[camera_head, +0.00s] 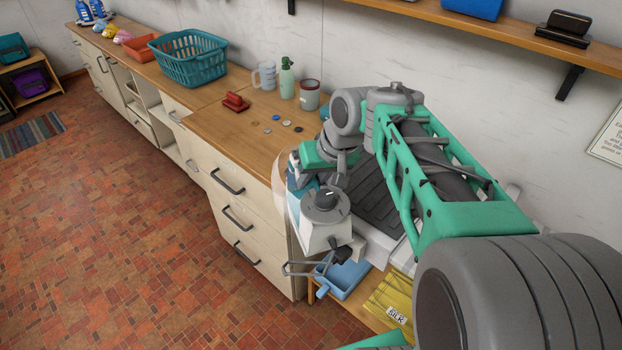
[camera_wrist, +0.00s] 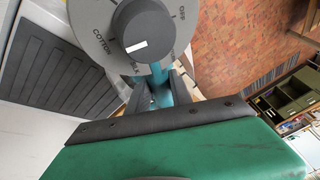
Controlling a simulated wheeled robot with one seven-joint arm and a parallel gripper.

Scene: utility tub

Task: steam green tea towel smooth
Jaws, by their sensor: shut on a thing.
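A white appliance (camera_head: 322,236) with a grey fabric dial stands at the counter's right end. Its dark knob (camera_head: 325,200) has a white pointer and also shows large in the wrist view (camera_wrist: 143,30), where the plate reads COTTON. In the head view my arm covers much of this spot. I cannot make out a green tea towel in either view.
A dark ridged panel (camera_head: 371,202) lies beside the appliance, under my arm.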

